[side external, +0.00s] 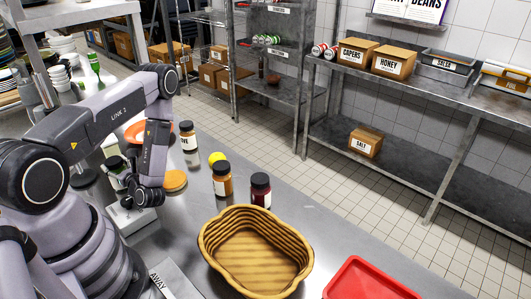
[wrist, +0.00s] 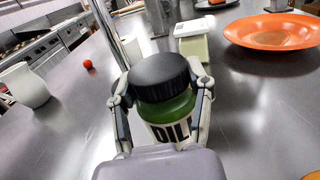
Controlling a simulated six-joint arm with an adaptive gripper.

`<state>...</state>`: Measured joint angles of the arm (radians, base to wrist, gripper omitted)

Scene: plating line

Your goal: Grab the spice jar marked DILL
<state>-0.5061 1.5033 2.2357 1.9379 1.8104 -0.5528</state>
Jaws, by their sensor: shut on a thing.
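The jar (wrist: 164,95) has a black lid, green contents and a white label reading "DIL", with the rest of the word cut off by a finger. It stands upright between the two fingers of my gripper (wrist: 160,108), which is shut on it from both sides. In the side view my gripper (side external: 124,186) is low over the steel counter at the left, and the dark-lidded jar (side external: 115,167) shows beside it, partly covered. I cannot tell whether the jar's base touches the counter.
Three other black-lidded jars, pale brown (side external: 188,137), orange (side external: 222,181) and dark red (side external: 260,191), stand to the right. A yellow wavy basket (side external: 207,254) and red tray (side external: 368,280) are in front. In the wrist view, an orange plate (wrist: 240,32) and white mug (wrist: 27,84) flank the jar.

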